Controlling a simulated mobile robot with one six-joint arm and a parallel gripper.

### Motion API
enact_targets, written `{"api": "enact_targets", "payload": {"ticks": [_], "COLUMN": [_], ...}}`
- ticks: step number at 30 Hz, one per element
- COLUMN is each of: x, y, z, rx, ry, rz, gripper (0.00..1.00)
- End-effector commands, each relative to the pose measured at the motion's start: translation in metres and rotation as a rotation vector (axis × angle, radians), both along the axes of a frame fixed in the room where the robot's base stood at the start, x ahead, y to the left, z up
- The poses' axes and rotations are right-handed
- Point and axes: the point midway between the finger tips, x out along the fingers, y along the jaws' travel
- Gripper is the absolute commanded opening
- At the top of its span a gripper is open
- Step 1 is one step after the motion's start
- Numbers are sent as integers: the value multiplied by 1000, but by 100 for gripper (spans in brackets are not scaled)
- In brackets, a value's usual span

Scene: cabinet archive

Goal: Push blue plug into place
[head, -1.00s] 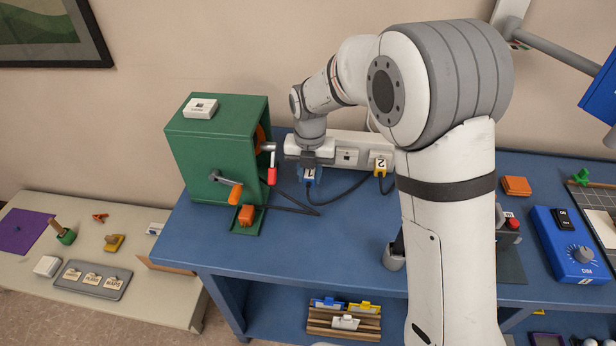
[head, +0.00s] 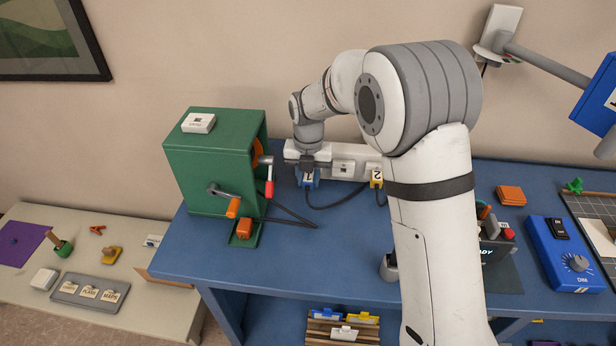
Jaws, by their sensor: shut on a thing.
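The blue plug (head: 309,178), marked 1, is at the left end of the white socket strip (head: 343,169), with its dark cable running off to the right. My gripper (head: 308,165) is shut on the blue plug from above. The fingertips and the plug's front face are mostly hidden, so I cannot tell how deep the plug sits in the strip. A yellow plug (head: 376,179) marked 2 is further right on the strip, partly behind my arm.
A green cabinet (head: 214,165) with orange and red-handled cranks stands just left of my gripper. A blue dimmer box (head: 567,255) is at the right. The front middle of the blue table (head: 290,250) is clear.

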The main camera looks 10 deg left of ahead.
Motion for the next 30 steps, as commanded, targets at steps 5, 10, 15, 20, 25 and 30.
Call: {"api": "enact_targets", "payload": {"ticks": [5,10,15,20,25,30], "x": [1,5,8,11,14,17], "y": [0,1,1,2,2,2], "z": [0,1,0,0,1,1], "rx": [0,0,0,0,0,0], "ry": [0,0,0,1,0,0], "rz": [0,0,1,2,2,2], "gripper": [3,3,3,3,3,3]}}
